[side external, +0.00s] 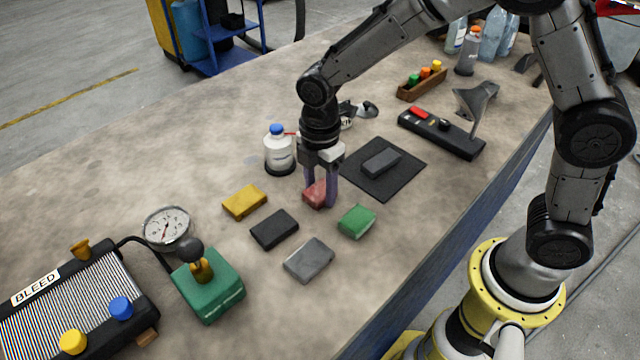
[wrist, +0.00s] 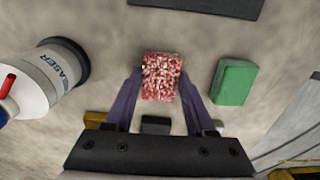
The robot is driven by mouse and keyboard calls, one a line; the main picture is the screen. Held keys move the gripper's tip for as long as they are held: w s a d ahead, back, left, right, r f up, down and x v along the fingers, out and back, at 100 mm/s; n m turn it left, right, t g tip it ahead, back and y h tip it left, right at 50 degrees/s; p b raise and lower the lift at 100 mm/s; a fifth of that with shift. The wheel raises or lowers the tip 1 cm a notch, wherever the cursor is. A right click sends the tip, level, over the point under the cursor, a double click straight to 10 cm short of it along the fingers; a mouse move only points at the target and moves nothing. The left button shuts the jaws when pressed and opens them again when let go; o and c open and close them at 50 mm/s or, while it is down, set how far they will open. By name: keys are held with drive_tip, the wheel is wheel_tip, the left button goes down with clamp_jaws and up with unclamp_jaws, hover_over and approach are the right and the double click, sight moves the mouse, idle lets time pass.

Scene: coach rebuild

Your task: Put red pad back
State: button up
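The red pad (side external: 315,194) lies on the bench between the two fingers of my gripper (side external: 321,200). In the wrist view the speckled red pad (wrist: 161,76) sits between the fingertips (wrist: 160,84), which are close to its left and right sides. I cannot tell whether they touch it. A black mat (side external: 402,182) with a dark grey block (side external: 381,163) on it lies to the right of my gripper.
Beside the pad lie a green pad (side external: 357,221), a black pad (side external: 274,229), a grey pad (side external: 309,260) and a yellow pad (side external: 244,202). A white bottle (side external: 279,153) with a blue cap stands close left of my gripper. A black control box (side external: 441,134) lies behind the mat.

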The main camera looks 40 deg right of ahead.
sight(320, 190)
drive_tip(key=o, duration=0.4)
drive_tip(key=shift+o, duration=0.2)
wheel_tip(320, 190, up, 12)
drive_tip(key=s+d+r+m+t, duration=0.3)
drive_tip(key=s+d+r+m, duration=0.3)
drive_tip(key=s+d+m, duration=0.3)
drive_tip(key=s+d+f+m+t, duration=0.2)
drive_tip(key=s+d+m, duration=0.2)
drive_tip(key=s+m, duration=0.5)
drive_tip(key=s, duration=0.2)
drive_tip(key=shift+s+t, duration=0.3)
